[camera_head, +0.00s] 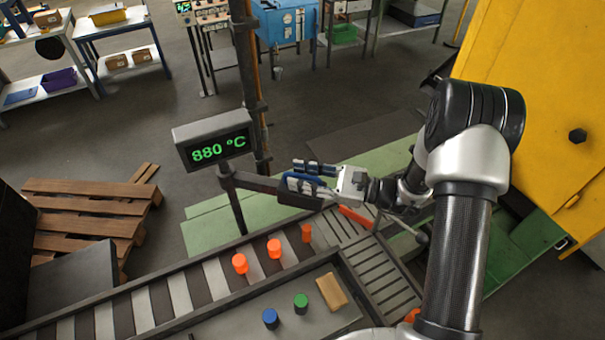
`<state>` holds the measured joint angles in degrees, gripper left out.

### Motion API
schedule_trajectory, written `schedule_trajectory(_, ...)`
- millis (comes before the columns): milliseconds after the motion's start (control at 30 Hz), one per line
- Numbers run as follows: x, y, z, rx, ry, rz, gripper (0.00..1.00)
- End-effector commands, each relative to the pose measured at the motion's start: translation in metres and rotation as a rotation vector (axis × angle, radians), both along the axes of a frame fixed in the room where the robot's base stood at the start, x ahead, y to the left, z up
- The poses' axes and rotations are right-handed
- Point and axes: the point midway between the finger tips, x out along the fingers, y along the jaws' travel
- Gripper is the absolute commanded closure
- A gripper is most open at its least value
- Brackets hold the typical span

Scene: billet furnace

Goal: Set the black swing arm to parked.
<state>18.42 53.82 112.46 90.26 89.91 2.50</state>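The black swing arm (262,184) is a dark bar. It reaches right from the dark post under the temperature display, over the far side of the conveyor. My gripper (302,176) is at the bar's right end, with its blue-and-black fingers pointing left. The fingers overlap the bar's end in this view. I cannot tell whether they touch it or are closed on it. The bar's far end is partly hidden by the fingers. An orange-red strip (356,217) shows just below and right of my gripper; I cannot tell what it belongs to.
The display (213,141) reads 880 °C. Several orange billets, including one (274,248), stand on the conveyor (180,292). A grey tray (352,313) holds a blue cylinder (270,318), a green cylinder (301,303) and a tan block (331,291). A yellow machine (540,100) stands right; pallets (85,210) lie left.

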Motion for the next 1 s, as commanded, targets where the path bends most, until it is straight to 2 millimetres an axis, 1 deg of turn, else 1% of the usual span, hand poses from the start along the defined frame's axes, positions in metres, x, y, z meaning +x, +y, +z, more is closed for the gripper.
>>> schedule_trajectory(267,0.0007,0.0013,-0.0001,0.000,0.000,-0.001,0.69)
schedule_trajectory(700,0.0006,0.0011,0.0001,0.000,-0.001,0.000,0.99)
schedule_trajectory(733,0.0005,0.0011,0.0002,0.000,-0.001,0.000,1.00)
schedule_trajectory(1000,0.0006,0.0011,0.0006,0.001,-0.001,0.000,1.00)
